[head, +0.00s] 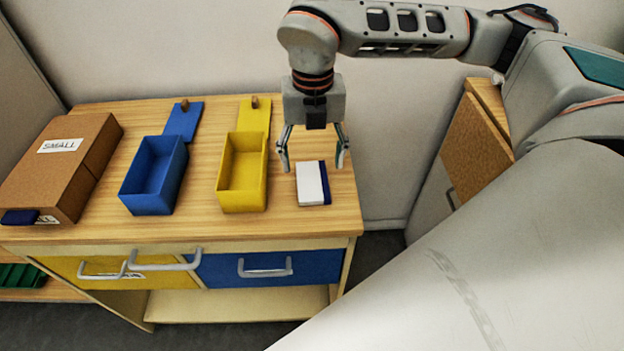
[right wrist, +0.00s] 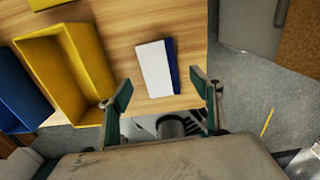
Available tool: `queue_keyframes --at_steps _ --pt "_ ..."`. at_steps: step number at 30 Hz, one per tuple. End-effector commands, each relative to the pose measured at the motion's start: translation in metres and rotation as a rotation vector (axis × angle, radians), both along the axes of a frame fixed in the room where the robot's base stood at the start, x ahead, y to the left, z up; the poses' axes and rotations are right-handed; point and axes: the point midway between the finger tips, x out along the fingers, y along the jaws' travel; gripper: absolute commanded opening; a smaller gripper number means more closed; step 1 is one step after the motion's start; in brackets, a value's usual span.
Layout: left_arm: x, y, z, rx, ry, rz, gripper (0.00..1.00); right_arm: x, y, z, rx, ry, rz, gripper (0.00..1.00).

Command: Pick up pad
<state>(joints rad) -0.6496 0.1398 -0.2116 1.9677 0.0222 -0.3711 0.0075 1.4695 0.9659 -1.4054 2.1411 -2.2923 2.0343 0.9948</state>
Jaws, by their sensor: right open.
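The pad (head: 311,184) is white with a dark blue strip along its right edge. It lies flat on the wooden table top near the right edge, right of the yellow box. My right gripper (head: 314,160) is open and empty above the pad, its fingers spread to either side of it in the head view. In the right wrist view the pad (right wrist: 155,70) lies ahead of and between the two fingertips of the right gripper (right wrist: 163,92), apart from both. My left gripper is not in view.
An open yellow box (head: 242,190) and an open blue box (head: 153,188) stand left of the pad, with lids behind them. A cardboard box (head: 85,150) labelled SMALL stands at the far left. Yellow and blue drawers (head: 265,283) are below the table top (head: 285,222).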

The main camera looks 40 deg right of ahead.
Motion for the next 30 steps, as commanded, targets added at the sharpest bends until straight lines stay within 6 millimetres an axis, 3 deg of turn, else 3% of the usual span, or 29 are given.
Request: queue_keyframes --at_steps 9,18,23,30 --pt "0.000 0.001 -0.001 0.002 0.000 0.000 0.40 -0.005 0.004 -0.042 0.000 0.004 0.000 0.65" --pt "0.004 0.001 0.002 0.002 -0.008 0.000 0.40 -0.004 0.004 -0.046 0.000 0.001 0.001 0.65" --pt "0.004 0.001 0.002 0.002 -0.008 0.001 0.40 -0.004 0.004 -0.046 0.001 0.002 0.001 0.26" --pt "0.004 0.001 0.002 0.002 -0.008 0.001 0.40 -0.004 0.004 -0.046 0.001 0.002 0.001 0.22"
